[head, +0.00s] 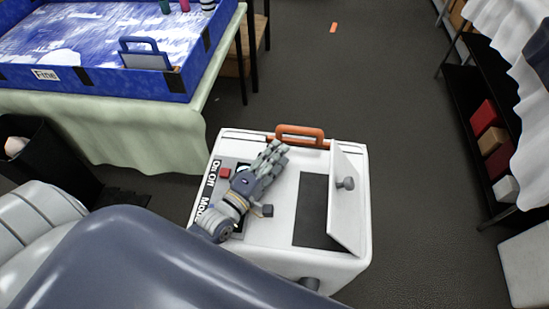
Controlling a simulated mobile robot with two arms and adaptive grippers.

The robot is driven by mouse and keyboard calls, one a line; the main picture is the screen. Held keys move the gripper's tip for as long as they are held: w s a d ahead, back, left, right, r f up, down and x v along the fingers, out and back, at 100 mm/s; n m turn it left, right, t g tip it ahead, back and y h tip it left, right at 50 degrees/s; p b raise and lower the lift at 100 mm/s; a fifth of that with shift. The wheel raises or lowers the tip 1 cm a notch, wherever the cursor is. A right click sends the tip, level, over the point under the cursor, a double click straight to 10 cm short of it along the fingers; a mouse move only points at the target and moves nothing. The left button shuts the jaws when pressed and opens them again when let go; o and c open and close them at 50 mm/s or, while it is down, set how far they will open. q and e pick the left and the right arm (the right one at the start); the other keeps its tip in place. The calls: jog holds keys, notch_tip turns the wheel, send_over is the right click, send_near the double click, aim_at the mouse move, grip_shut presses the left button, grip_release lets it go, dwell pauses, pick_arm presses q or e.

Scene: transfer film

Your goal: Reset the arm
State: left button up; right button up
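My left gripper (275,152) is over the left part of the top of a white box-shaped machine (345,262), with its fingers pointing away from me toward the machine's far edge. Its fingers lie close together in this view, and the gap between them is not clear. I see nothing held in it. I cannot tell whether it touches the machine's top. My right gripper is not in view.
The machine has an orange handle (300,130), a raised white lid (344,200) with a grey knob, a dark opening (311,212) and a red button (225,173). A blue tray (110,80) stands on a cloth-covered table. A dark shelf (455,90) stands at right.

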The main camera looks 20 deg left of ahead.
pick_arm(q)
jog(key=shift+s+a, duration=0.1)
jog(key=shift+s, duration=0.25)
dwell(0.3)
